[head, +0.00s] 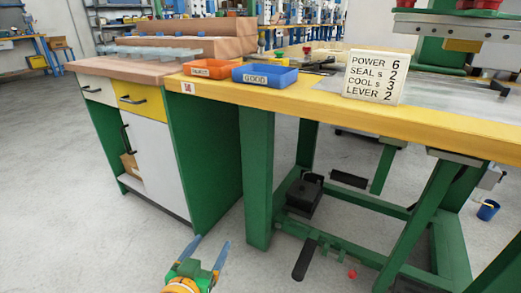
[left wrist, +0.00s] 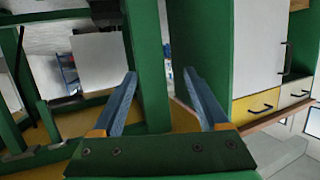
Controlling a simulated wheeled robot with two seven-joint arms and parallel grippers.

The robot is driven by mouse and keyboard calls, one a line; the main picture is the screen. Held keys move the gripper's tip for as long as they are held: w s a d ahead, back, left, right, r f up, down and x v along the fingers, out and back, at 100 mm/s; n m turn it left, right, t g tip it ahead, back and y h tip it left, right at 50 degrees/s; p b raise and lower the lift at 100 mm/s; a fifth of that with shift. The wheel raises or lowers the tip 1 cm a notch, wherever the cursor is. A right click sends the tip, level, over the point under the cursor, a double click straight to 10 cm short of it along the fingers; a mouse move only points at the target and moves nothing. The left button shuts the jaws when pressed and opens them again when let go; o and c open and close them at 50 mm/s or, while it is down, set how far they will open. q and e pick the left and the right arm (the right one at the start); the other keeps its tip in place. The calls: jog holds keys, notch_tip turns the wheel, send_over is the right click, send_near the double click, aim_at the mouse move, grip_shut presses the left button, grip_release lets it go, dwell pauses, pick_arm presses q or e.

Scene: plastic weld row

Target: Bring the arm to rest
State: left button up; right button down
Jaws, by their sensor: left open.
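My left gripper (head: 206,256) is low in front of the bench, over the grey floor at the bottom of the head view. Its two blue fingers are spread apart with nothing between them. The same fingers show in the left wrist view (left wrist: 165,95), with the green bench frame and the cabinet beyond them. The gripper is apart from the bench and from everything on it. My right gripper does not show in either view.
The green and yellow bench (head: 300,101) carries a red tray (head: 211,69), a blue tray (head: 264,76) and a number sign (head: 374,76). A cabinet (head: 163,160) stands left. A foot pedal (head: 303,195) and a blue bucket (head: 487,210) are below. Open floor (head: 70,230) lies left.

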pick_arm(q)
jog(key=s+a+f+g+y+p, duration=0.1)
jog(key=s+a+f+g+p, duration=0.4)
jog(key=s, duration=0.6)
jog(key=s+f+g+y+p, duration=0.25)
jog(key=s+f+g, duration=0.45)
jog(key=s, duration=0.4)
jog(key=s+a+r+p, duration=0.1)
jog(key=s+r+p, duration=0.6)
jog(key=p, duration=1.1)
jog(key=s+a+r+g+p, duration=0.1)
jog(key=s+r+p, duration=0.6)
jog(key=r+p, duration=0.5)
jog(key=p, duration=0.7)
jog(key=shift+s+a+r+g+h, duration=0.2)
jog(key=shift+s+a+g+h, duration=0.1)
jog(key=shift+a+h, duration=0.1)
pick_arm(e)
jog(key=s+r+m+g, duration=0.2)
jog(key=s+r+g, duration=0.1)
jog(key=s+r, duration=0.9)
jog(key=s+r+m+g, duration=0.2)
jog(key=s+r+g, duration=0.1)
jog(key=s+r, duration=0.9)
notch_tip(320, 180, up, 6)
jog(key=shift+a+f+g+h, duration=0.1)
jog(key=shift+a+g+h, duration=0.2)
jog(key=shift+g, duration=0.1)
